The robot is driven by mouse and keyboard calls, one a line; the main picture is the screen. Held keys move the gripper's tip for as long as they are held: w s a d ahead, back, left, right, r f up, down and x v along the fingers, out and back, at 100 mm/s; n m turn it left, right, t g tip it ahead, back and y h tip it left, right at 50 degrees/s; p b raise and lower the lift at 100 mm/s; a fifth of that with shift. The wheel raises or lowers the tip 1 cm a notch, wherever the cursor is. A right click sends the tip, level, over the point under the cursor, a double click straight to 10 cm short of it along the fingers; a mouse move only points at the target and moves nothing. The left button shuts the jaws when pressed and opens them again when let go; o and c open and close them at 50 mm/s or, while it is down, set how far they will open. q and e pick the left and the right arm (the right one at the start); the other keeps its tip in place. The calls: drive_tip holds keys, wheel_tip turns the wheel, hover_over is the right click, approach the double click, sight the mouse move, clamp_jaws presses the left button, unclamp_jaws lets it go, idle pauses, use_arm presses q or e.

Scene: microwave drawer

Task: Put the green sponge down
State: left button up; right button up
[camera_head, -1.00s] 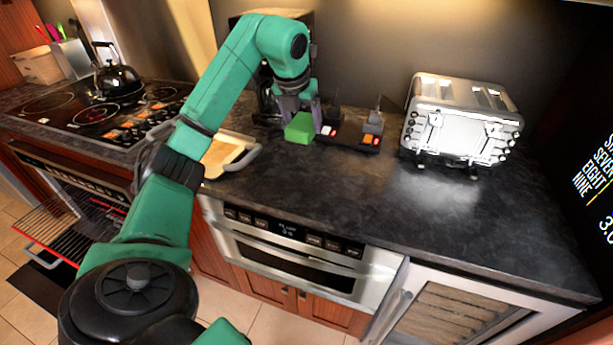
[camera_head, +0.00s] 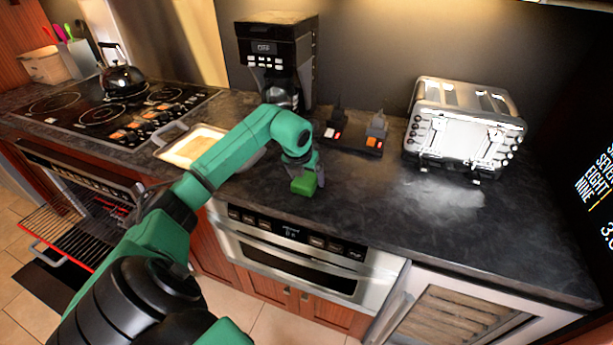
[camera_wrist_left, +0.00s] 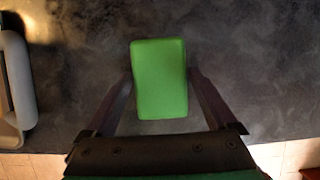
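The green sponge (camera_head: 303,184) is a small bright green block over the dark counter (camera_head: 400,226), behind the front edge above the drawer microwave. My left gripper (camera_head: 306,174) is around it from above. In the left wrist view the sponge (camera_wrist_left: 159,78) sits between the two fingers of my left gripper (camera_wrist_left: 160,84), with a finger against each long side. I cannot tell whether its underside touches the counter. My right gripper is not in view.
A toaster (camera_head: 463,130) stands to the right, and a power strip (camera_head: 350,142) lies behind the sponge. A coffee maker (camera_head: 277,60) stands at the back. A tray (camera_head: 168,152) is to the left. The counter to the sponge's right is clear.

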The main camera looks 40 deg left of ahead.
use_arm(q)
drive_tip(key=shift+r, duration=0.2)
drive_tip(key=shift+s+r, duration=0.1)
drive_tip(key=shift+r, duration=0.15)
drive_tip(key=b+v, duration=0.1)
drive_tip(key=v, duration=1)
drive_tip(key=shift+b, duration=0.4)
